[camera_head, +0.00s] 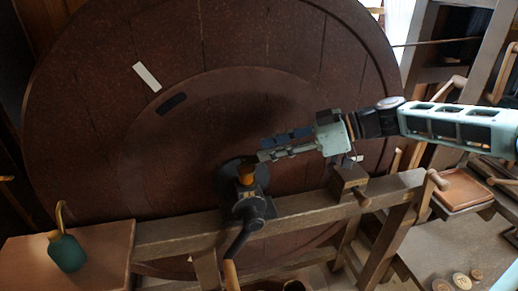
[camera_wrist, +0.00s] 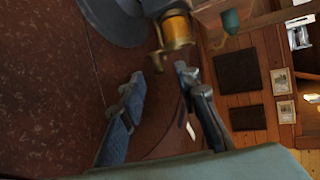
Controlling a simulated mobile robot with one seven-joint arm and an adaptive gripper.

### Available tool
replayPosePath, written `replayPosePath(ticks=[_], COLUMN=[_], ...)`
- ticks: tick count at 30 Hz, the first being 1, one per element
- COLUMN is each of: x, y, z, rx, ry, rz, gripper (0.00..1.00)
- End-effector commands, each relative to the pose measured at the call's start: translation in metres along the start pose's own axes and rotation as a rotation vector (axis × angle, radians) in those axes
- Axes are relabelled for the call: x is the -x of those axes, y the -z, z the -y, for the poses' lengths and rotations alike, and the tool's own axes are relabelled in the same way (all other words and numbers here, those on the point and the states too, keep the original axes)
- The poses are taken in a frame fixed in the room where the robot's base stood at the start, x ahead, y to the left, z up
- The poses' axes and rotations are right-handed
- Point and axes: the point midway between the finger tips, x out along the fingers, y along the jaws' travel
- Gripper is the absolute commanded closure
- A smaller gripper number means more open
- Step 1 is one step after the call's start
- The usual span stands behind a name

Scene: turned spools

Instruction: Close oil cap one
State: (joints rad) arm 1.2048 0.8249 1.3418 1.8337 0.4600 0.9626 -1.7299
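A small brass oil cup (camera_head: 246,175) sits on the dark metal bearing (camera_head: 252,207) at the left part of the wooden frame. In the wrist view the brass cup (camera_wrist: 178,28) is near the top. A thin brass piece (camera_wrist: 158,50) sticks out beside it and looks like its cap swung open; the hinge is not clear. My gripper (camera_head: 262,154) is just above and right of the cup in the head view. In the wrist view my gripper (camera_wrist: 159,71) has its two fingers apart with nothing between them. The fingertips appear short of the brass piece, not touching.
A huge brown wheel (camera_head: 110,120) stands behind. A dark disc (camera_wrist: 115,18) lies close to the cup. A crank handle (camera_head: 238,243) hangs below the bearing. A second wooden block (camera_head: 348,181) sits farther right on the beam. A green oil can (camera_head: 66,252) stands at left.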

Motion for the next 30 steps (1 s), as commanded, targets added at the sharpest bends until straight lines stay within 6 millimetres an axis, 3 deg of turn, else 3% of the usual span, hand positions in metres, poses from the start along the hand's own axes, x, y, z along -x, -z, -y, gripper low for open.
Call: replayPosePath(ticks=[6,17,25,30], x=[-0.028,-0.034,-0.034,-0.034], y=[0.000,-0.001,-0.001,-0.001], z=[0.001,0.000,0.000,0.000], rx=[-0.001,-0.002,-0.002,-0.002], ry=[0.002,0.000,0.000,0.000], rz=[0.000,0.001,0.001,0.001], gripper=[0.71,0.71,0.98,1.00])
